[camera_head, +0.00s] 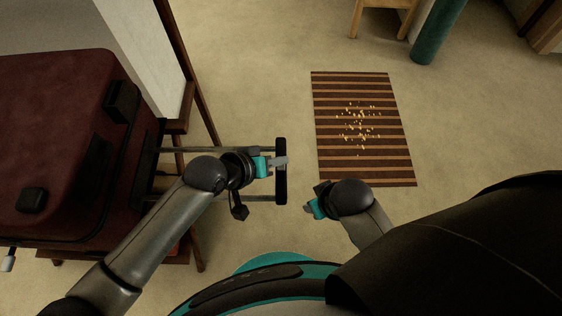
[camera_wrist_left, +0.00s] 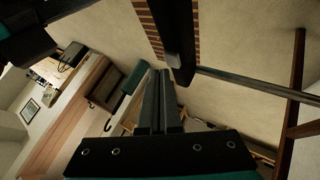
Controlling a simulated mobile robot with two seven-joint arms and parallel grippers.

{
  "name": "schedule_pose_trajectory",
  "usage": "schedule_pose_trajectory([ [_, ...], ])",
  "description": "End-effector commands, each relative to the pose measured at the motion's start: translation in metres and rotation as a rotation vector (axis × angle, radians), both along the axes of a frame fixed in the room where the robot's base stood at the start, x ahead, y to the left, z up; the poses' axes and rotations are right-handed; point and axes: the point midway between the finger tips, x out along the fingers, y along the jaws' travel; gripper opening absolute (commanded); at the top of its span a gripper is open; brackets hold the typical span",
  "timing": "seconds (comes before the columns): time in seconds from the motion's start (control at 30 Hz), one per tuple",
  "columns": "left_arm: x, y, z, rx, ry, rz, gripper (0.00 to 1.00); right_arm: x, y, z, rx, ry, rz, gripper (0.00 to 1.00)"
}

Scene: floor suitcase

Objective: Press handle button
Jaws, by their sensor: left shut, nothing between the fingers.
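The dark red suitcase (camera_head: 60,140) is at the left, with its handle pulled out on two grey rods. The black handle grip (camera_head: 281,185) lies across the rod ends. My left gripper (camera_head: 280,162) is shut and empty, its fingertips at the grip in the head view; whether they touch it I cannot tell. In the left wrist view the closed fingers (camera_wrist_left: 158,85) point just beside the end of the grip (camera_wrist_left: 172,30).
A brown striped mat (camera_head: 362,130) with scattered yellow crumbs lies on the carpet to the right. A wooden rack (camera_head: 185,120) stands beside the suitcase. A wooden chair (camera_head: 382,18) and a teal post (camera_head: 436,35) are at the back. The carpet between is free.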

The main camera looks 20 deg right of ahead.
Motion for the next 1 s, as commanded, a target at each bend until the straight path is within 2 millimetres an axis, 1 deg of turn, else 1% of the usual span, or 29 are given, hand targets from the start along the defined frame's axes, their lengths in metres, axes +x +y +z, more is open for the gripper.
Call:
schedule_pose_trajectory([
  [0.13, -0.0006, -0.0001, -0.0044, 0.001, 0.002, 0.000, 0.00, 0.0001, -0.0001, 0.0002, 0.000, 0.000, 0.000, 0.50],
  [0.47, -0.0005, -0.0002, -0.0045, 0.000, 0.001, 0.000, 0.00, 0.0002, -0.0001, 0.0002, 0.000, 0.000, 0.000, 0.50],
  [1.0, -0.0005, -0.0003, -0.0106, 0.000, 0.001, -0.001, 0.00, 0.0004, 0.0000, -0.0017, 0.000, -0.001, 0.000, 0.50],
])
